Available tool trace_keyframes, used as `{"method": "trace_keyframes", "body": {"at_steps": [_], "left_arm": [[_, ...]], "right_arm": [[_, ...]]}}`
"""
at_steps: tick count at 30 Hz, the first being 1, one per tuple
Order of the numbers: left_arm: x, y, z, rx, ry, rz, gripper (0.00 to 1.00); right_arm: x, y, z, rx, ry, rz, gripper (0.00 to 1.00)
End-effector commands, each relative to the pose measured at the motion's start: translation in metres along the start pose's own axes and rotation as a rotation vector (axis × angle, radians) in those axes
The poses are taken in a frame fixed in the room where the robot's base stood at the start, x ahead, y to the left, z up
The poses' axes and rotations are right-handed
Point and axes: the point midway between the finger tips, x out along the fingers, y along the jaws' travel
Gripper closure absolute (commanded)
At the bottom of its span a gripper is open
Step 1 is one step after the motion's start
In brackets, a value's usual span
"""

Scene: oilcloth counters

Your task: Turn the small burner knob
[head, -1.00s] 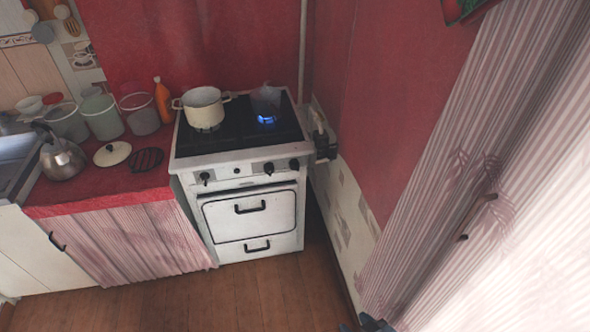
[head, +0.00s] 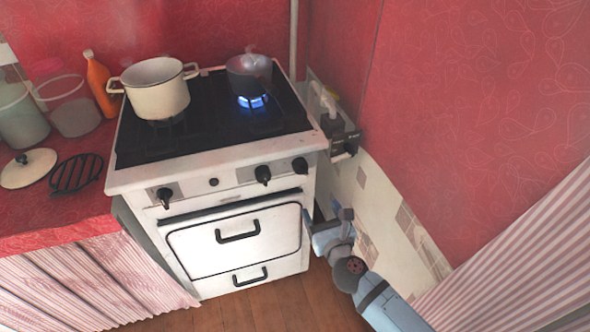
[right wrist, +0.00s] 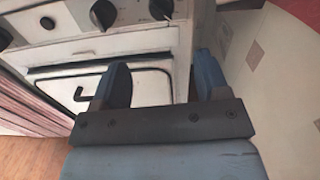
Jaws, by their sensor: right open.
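The white stove's front panel holds black knobs: a left knob (head: 165,196), a middle-right knob (head: 263,174) and a far-right knob (head: 300,165). I cannot tell from markings which is the small burner knob. A small dark saucepan (head: 249,74) sits over a lit blue flame (head: 252,102) at the back right. My right gripper (head: 325,220) is low by the stove's right front edge, below the far-right knob and apart from it. In the right wrist view its jaws (right wrist: 161,65) are open and empty, with two knobs (right wrist: 103,14) (right wrist: 161,8) beyond. My left gripper is out of view.
A cream pot (head: 157,98) stands on the left of the cooktop. The oven door handle (head: 238,232) sticks out below the panel. A dark box (head: 343,136) is on the wall right of the stove. A red counter (head: 60,215) adjoins the left; wooden floor shows in front.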

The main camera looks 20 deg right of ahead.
Motion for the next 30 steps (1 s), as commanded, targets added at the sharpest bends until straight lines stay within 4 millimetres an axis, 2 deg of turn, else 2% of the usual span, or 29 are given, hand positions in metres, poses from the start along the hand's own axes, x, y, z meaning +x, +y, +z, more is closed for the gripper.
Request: {"method": "trace_keyframes", "body": {"at_steps": [1, 5, 8, 15, 21, 24, 30], "left_arm": [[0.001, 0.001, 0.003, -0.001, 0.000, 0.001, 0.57], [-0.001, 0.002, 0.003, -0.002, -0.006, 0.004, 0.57], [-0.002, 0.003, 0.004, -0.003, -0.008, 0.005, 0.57], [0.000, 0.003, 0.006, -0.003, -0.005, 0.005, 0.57], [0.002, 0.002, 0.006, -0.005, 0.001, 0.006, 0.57], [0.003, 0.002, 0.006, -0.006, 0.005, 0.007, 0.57], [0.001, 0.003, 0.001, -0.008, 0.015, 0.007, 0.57]], "right_arm": [[0.002, 0.000, -0.005, 0.036, 0.006, -0.006, 0.32], [0.013, -0.001, -0.003, 0.064, 0.009, -0.009, 0.32], [0.028, -0.001, -0.002, 0.062, 0.007, -0.009, 0.32], [0.080, -0.002, -0.004, 0.058, 0.007, -0.008, 0.32], [0.117, -0.002, -0.004, 0.058, 0.008, -0.009, 0.32], [0.129, -0.002, -0.005, 0.058, 0.008, -0.008, 0.32], [0.140, -0.002, -0.005, 0.058, 0.010, -0.008, 0.32]]}}
